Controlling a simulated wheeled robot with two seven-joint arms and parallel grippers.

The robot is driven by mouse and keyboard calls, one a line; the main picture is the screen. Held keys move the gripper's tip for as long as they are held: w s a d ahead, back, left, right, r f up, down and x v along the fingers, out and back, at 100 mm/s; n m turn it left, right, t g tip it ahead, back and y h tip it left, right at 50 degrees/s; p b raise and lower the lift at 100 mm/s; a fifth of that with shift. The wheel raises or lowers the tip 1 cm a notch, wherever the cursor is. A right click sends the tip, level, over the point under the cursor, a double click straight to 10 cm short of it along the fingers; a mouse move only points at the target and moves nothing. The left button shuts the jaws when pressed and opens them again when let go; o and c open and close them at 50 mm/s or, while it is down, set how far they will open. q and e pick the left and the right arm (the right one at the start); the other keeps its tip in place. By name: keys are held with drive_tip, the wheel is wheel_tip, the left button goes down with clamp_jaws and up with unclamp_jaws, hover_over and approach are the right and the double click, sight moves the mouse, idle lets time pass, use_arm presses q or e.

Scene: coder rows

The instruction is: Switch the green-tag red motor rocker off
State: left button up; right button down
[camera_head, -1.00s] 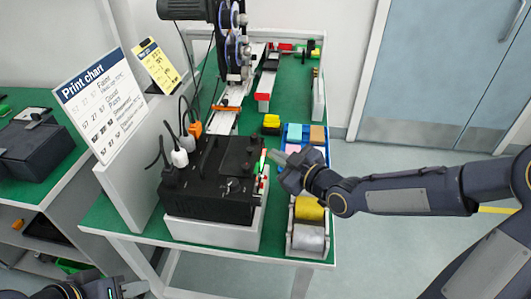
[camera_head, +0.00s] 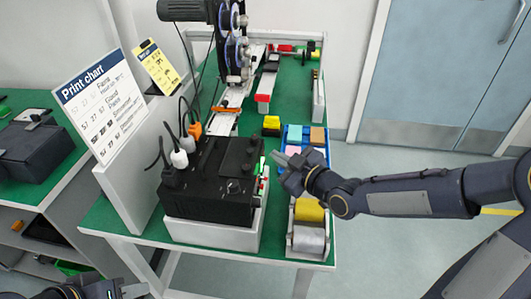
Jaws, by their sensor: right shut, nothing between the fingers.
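The black control box (camera_head: 210,185) sits on a white base on the green bench. On its right side are small parts in green, red and white: a green tag (camera_head: 262,165) and a small red part (camera_head: 259,184). They are too small to tell which is the motor rocker or how it is set. My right gripper (camera_head: 276,156) is shut and empty, with its tips just right of the green tag and apart from it. My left gripper (camera_head: 128,291) is at the bottom left edge, far from the box, and its fingers are partly cut off.
A blue tray (camera_head: 306,133) with coloured blocks stands behind my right gripper. A holder with yellow and grey rolls (camera_head: 310,240) is at the bench's front right. A print chart sign (camera_head: 103,103) stands on the left. Cables rise from the box's left side.

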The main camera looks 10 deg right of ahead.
drive_tip(key=shift+s+d, duration=0.1)
drive_tip(key=shift+d, duration=0.25)
drive_tip(key=d+p, duration=0.1)
drive_tip(key=s+d+p, duration=0.1)
drive_tip(key=d, duration=0.1)
drive_tip(key=shift+d+f, duration=0.15)
drive_tip(key=shift+d, duration=0.05)
drive_tip(key=shift+s+d+f+p, duration=0.2)
drive_tip(key=shift+d+f+p, duration=0.05)
drive_tip(key=shift+d+p, duration=0.35)
drive_tip(key=shift+d, duration=0.1)
